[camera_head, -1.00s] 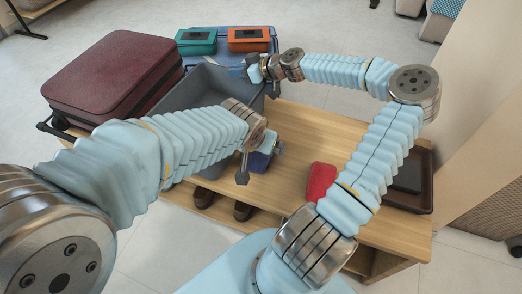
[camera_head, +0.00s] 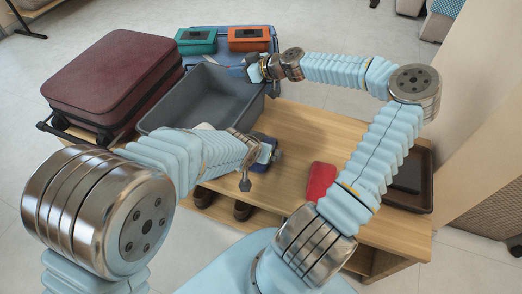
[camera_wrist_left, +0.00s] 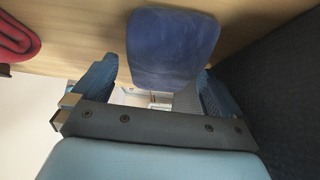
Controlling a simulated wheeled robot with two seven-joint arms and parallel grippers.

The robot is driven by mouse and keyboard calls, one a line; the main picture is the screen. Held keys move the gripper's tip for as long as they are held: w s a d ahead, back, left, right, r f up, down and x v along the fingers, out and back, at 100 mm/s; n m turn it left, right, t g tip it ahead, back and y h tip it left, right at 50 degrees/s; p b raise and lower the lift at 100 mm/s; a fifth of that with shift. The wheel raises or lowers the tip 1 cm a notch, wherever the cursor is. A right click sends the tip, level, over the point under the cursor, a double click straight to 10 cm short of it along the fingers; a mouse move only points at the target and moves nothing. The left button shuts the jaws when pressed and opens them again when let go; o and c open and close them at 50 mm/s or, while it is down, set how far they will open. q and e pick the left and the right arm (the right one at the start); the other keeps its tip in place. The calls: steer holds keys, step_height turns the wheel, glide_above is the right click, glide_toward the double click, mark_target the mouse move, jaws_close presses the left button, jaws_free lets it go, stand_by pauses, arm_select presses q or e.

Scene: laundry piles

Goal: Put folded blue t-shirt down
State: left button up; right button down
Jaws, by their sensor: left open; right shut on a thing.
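The folded blue t-shirt (camera_head: 264,143) lies on the wooden table, to the right of the grey bin; my left gripper partly hides it in the head view. In the left wrist view the t-shirt (camera_wrist_left: 172,45) shows as a dark blue rounded bundle on the wood. My left gripper (camera_head: 260,169) is open; in the wrist view its two fingers (camera_wrist_left: 156,88) stand apart on either side of the t-shirt's near end, with gaps. My right gripper (camera_head: 254,70) is at the far right rim of the grey bin and appears shut on that rim; its fingertips are small here.
The grey bin (camera_head: 165,120) looks empty inside. A red folded cloth (camera_head: 321,181) lies on the table (camera_head: 300,130) to the right, beside a dark tray (camera_head: 420,198). A maroon suitcase (camera_head: 110,80) and teal (camera_head: 196,40) and orange (camera_head: 249,38) boxes stand behind.

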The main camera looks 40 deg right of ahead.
arm_select(q)
steer(key=shift+w+d+f, duration=0.15)
steer(key=shift+d+f, duration=0.2)
steer(key=shift+f, duration=0.15)
steer(key=c, duration=1.1)
step_height(320, 180, up, 18)
glide_above(226, 108)
steer(key=s+a, duration=0.1)
steer(key=a, duration=0.2)
steer(key=shift+m, duration=0.4)
steer(key=f, duration=1.1)
steer(key=shift+d+f, duration=0.1)
steer(key=shift+d, duration=0.15)
steer(key=shift+f, duration=2.95)
